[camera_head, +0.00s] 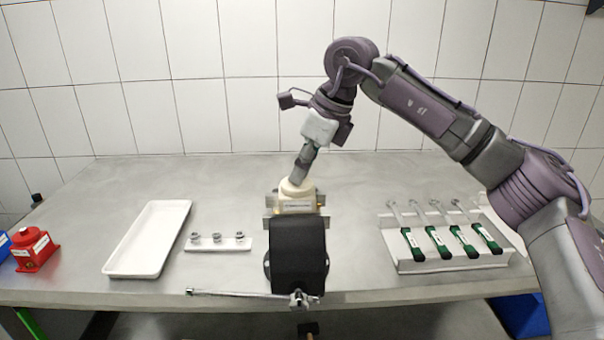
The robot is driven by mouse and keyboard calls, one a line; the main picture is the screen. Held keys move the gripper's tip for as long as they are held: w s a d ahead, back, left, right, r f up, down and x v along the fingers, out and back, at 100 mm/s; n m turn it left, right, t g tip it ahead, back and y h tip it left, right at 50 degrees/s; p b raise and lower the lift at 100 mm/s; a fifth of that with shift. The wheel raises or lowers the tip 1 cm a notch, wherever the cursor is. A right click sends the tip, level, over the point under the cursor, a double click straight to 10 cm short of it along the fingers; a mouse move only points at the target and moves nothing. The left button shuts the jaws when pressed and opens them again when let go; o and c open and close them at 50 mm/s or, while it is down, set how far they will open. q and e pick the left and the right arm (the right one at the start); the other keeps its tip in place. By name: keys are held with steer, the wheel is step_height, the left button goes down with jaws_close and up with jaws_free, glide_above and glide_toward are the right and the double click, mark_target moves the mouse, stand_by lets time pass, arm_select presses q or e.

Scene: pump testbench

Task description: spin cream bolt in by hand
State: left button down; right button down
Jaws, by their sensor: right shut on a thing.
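The cream pump (297,205) is held upright in the jaws of a black vise (298,258) at the middle of the bench. My right gripper (298,178) points down, slightly tilted, at the top of the cream pump. It is shut, with its fingertips at the pump's top. The cream bolt is hidden between the fingers and the pump, so I cannot see how deep it sits. My left gripper is not in view.
An empty white tray (113,268) and a white holder (218,246) with several small metal parts are on the left. A red pump (36,252) stands at far left. Green-handled tools (437,241) lie in a rack on the right. The vise's handle (238,294) sticks out left along the front edge.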

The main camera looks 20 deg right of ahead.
steer(key=m+t+h+b, duration=0.1)
steer(key=m+b, duration=0.1)
steer(key=m, duration=0.2)
steer(key=shift+s+a+m, duration=0.1)
steer(key=shift+a+m, duration=0.05)
steer(key=shift+m, duration=0.15)
steer(key=m, duration=0.2)
steer(key=m+h+b, duration=0.1)
steer(key=m, duration=0.1)
steer(key=shift+a+t+h, duration=0.15)
steer(key=shift+t+h, duration=0.15)
steer(key=shift+t, duration=0.1)
steer(key=c, duration=1.1)
jaws_free()
steer(key=shift+s+r, duration=0.1)
steer(key=v, duration=1.2)
steer(key=shift+a, duration=0.15)
